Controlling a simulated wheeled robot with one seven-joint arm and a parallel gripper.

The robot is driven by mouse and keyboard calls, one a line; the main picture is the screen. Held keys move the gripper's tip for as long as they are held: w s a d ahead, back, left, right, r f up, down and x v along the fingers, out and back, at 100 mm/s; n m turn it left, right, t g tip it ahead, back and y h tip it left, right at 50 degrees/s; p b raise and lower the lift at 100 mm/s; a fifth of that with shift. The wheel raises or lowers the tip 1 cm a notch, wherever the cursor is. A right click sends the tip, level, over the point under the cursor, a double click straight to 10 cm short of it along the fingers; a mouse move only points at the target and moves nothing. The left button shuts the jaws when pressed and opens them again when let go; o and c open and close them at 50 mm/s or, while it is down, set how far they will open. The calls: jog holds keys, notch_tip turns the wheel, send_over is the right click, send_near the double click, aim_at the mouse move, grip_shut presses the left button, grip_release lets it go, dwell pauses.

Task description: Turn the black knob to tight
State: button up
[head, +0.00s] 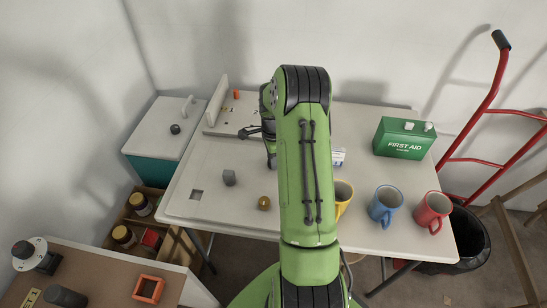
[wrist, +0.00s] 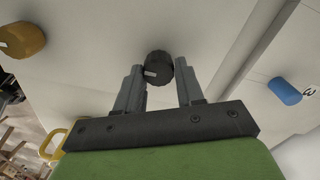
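The black knob (wrist: 158,66) sits on a pale surface in the wrist view. It has a white mark on its near face, pointing to the left in the picture. The knob cannot be made out clearly there. Any tight marking is not readable.
In the wrist view a gold knob (wrist: 22,37) lies upper left and a blue knob (wrist: 285,90) right.

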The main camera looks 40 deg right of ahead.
jog(key=o, duration=0.4)
notch_tip(320, 180, up, 16)
jog(key=p, duration=0.4)
jog(key=shift+f, duration=0.1)
